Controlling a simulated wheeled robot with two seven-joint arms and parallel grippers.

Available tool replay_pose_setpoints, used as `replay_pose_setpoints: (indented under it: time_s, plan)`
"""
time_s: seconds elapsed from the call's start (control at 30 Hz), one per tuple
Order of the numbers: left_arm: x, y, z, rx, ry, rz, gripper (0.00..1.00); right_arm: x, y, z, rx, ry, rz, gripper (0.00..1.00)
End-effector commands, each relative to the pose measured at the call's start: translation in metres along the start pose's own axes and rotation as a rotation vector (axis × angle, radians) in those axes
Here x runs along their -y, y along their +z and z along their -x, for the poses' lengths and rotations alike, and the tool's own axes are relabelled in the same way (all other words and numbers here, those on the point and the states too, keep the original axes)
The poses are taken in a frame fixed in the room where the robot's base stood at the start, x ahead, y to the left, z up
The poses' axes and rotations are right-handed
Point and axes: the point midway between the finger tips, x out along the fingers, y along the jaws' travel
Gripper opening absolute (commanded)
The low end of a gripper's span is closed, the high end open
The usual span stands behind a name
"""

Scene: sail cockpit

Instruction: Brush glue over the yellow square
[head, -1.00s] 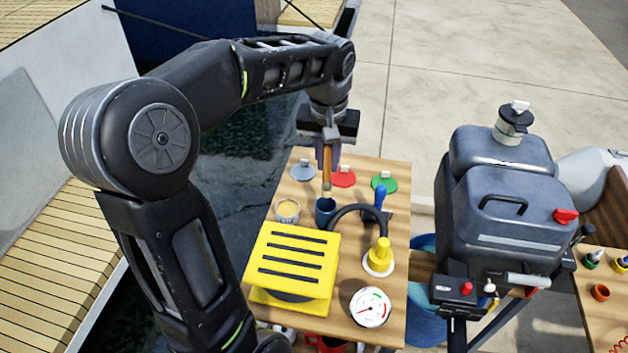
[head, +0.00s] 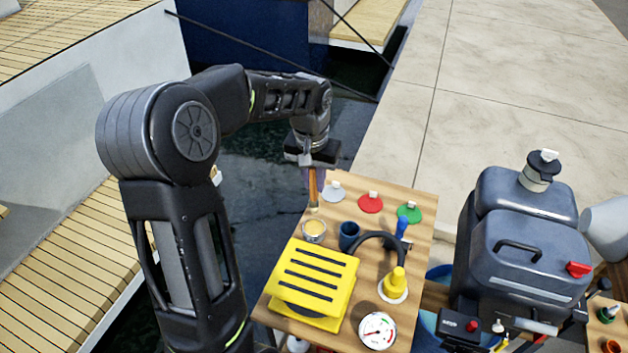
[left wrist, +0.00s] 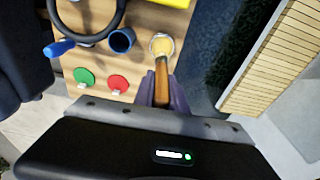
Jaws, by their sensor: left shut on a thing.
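My left gripper (head: 313,178) is shut on the wooden handle of a brush (head: 313,192), which points down. The brush end is at the far rim of a small clear pot of pale yellow glue (head: 314,229). I cannot tell whether the bristles touch the glue. In the left wrist view, the purple fingers (left wrist: 163,95) clasp the brush (left wrist: 162,82), whose tip overlaps the pot (left wrist: 162,45). The yellow square with black slots (head: 318,270) sits on the wooden table in front of the pot. My right gripper is not in view.
A blue cup (head: 348,235) stands right of the pot. Grey (head: 333,191), red (head: 370,203) and green (head: 409,213) discs lie behind. A black arch (head: 378,240), a yellow cone (head: 395,281) and a dial (head: 377,331) crowd the right side.

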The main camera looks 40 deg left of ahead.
Motion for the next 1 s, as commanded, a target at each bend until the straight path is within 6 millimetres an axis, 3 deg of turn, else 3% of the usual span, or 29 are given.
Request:
replay_pose_setpoints:
  time_s: [0.27,0.73,1.0]
  plan:
    - [0.0,0.001,-0.005,0.001,0.0,0.001,0.0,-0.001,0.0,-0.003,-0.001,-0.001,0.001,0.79]
    - [0.0,0.006,-0.049,0.001,0.0,0.001,0.0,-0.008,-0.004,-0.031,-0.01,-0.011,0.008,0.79]
    - [0.0,0.008,-0.06,0.001,0.0,0.001,0.0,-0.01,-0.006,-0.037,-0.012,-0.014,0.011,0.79]
